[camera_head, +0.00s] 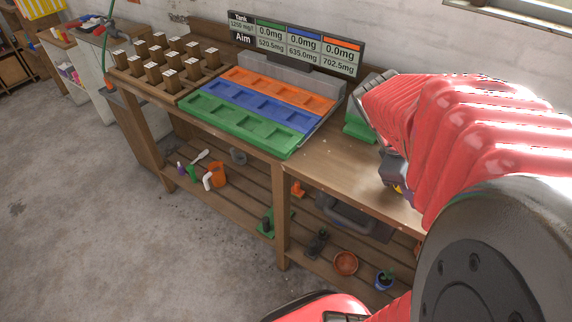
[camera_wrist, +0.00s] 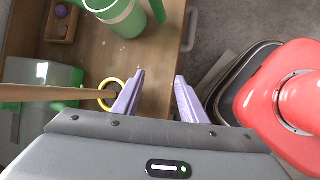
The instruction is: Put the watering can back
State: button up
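A green and white round vessel (camera_wrist: 118,14) with a green tube-like part beside it stands on the bench at the top of the wrist view, cut off by the edge. It may be the watering can, but I cannot tell for sure. My gripper (camera_wrist: 155,90) is open, with two purple fingers apart and nothing between them. It is over the bench's edge, apart from the vessel. In the head view my arm hides most of the gripper and the bench's right part. An orange vessel (camera_head: 217,174) with a white part beside it sits on the lower shelf.
The wooden bench top (camera_head: 335,160) is bare left of my gripper. A green and clear container (camera_wrist: 42,84), a wooden handle (camera_wrist: 45,93) and a yellow ring (camera_wrist: 108,93) lie near my fingers.

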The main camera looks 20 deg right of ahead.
jog(key=w+a+r+m+t+y, duration=0.1)
jog(key=w+a+m+t+y, duration=0.1)
jog(key=a, duration=0.7)
jog(key=w+a+r+m+t+y, duration=0.1)
jog(key=w+a+t, duration=0.2)
jog(key=a, duration=0.7)
jog(key=w+a+r+m+t+y, duration=0.2)
jog(key=a+t, duration=0.1)
jog(key=a, duration=0.7)
jog(key=shift+w+m+t+y, duration=0.3)
jog(key=shift+w, duration=0.05)
jog(key=shift+d+r, duration=0.1)
